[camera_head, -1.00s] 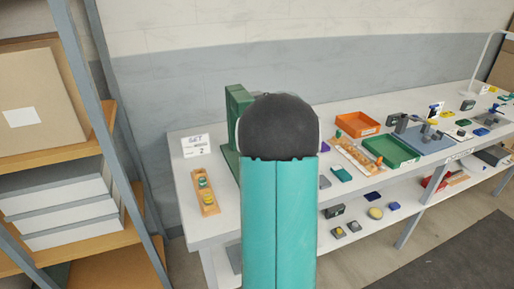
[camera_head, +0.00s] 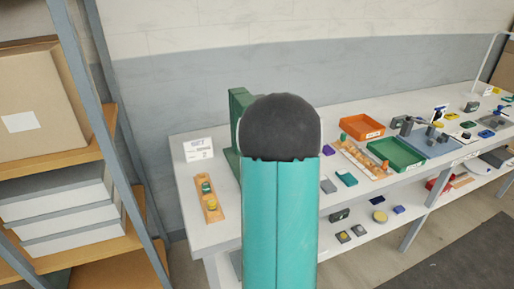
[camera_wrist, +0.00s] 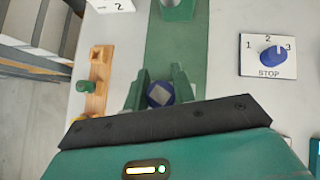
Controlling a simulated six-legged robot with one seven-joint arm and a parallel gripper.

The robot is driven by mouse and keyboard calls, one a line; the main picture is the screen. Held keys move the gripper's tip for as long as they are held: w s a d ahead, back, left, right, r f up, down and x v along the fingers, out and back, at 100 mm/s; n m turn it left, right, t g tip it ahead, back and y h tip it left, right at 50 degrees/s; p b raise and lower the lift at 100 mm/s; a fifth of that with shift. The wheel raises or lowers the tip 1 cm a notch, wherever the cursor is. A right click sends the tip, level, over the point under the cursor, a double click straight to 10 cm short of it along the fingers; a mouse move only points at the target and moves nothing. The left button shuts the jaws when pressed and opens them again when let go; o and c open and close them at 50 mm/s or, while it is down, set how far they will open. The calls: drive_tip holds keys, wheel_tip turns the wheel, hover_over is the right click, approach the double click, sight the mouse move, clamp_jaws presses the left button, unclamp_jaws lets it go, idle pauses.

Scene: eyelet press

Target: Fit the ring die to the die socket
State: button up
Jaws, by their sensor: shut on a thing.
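My gripper (camera_wrist: 158,90) points down over the green press base (camera_wrist: 172,50) in the wrist view. Its two green fingers are shut on a round dark blue piece with a grey diamond-shaped face, which I take as the ring die (camera_wrist: 158,94). In the head view, my arm hides my gripper, the held piece and most of the green press frame (camera_head: 237,100).
A wooden rack (camera_wrist: 97,60) stands left of my gripper with a green-knobbed piece (camera_wrist: 85,87); a yellow one (camera_head: 212,206) shows in the head view. A dial plate (camera_wrist: 268,55) lies right. Orange (camera_head: 362,127) and green trays (camera_head: 396,153) stand further right. A shelf (camera_head: 60,150) stands left.

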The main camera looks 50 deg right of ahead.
drive_tip(key=shift+f, duration=2.55)
drive_tip(key=shift+f, duration=1.5)
idle(1.3)
drive_tip(key=o, duration=1.1)
drive_tip(key=shift+w+r, duration=0.1)
drive_tip(key=shift+r, duration=2.45)
